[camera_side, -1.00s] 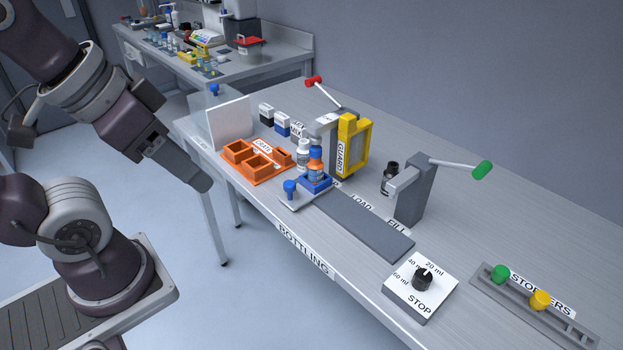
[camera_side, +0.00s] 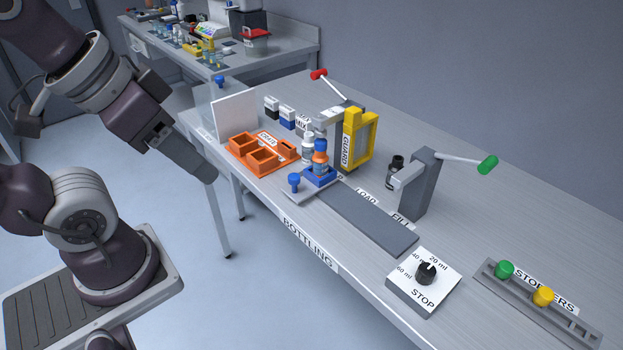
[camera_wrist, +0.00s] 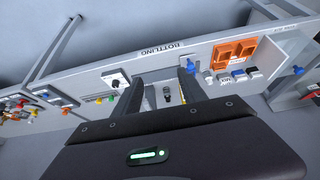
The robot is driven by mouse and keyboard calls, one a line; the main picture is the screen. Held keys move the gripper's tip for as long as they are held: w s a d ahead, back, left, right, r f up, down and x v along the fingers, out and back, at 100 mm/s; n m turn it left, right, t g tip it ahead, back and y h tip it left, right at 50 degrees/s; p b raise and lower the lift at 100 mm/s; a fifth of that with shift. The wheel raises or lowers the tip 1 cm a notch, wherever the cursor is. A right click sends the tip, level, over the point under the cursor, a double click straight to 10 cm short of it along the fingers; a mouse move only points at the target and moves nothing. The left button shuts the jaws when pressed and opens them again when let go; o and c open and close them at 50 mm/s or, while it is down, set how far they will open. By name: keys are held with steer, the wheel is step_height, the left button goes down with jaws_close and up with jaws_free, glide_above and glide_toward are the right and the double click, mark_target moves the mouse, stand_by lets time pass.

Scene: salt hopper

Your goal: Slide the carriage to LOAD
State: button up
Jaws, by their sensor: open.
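The carriage (camera_side: 309,189) is a light plate with a blue holder (camera_side: 322,178) and a blue knob (camera_side: 294,182). It sits at the left end of the dark grey track (camera_side: 370,223). A bottle with an orange band and blue top (camera_side: 320,154) stands in the holder. The LOAD label (camera_side: 367,198) lies behind the track, to the right of the carriage. My gripper (camera_side: 208,175) is left of the bench's front edge, apart from the carriage.
An orange crate (camera_side: 254,158) is left of the carriage. A yellow guard (camera_side: 359,140) and a post with a green-ended lever (camera_side: 423,180) stand behind the track. A dial box (camera_side: 424,284) is at its right end. Open floor lies before the bench.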

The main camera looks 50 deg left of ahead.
steer(key=n+g, duration=0.5)
steer(key=n, duration=1.3)
glide_above(294, 176)
step_height(294, 176, down, 15)
steer(key=shift+s+d+r, duration=0.1)
steer(key=shift+r, duration=0.1)
steer(key=shift+g, duration=0.3)
step_height(294, 176, down, 7)
steer(key=shift+r, duration=0.1)
steer(key=shift+f, duration=0.45)
jaws_close()
